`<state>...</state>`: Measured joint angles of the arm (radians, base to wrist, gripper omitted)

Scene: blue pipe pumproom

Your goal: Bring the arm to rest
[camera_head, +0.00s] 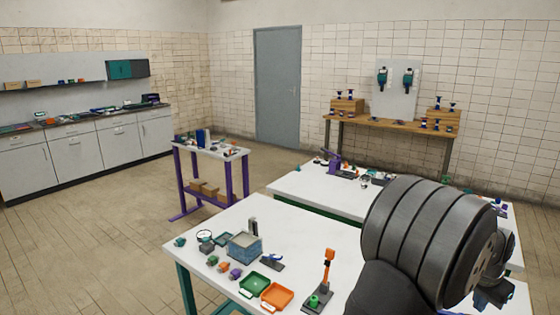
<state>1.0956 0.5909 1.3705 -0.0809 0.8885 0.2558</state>
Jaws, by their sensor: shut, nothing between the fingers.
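My arm fills the lower right of the head view as a large dark ribbed link (420,240). Behind it, at the right, the grey wrist part shows partly. My gripper (495,293) shows small and dark below the wrist, over the white table at the right edge. It is shut and holds nothing. The link hides part of it, and the fingertips are hard to make out.
The near white table (205,275) carries a green tray (254,285), an orange tray (277,297), a blue bin (244,246) and an orange-topped stand (328,270). Another white table (300,185) stands behind. A purple-legged table (181,180) stands left, with open floor around it.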

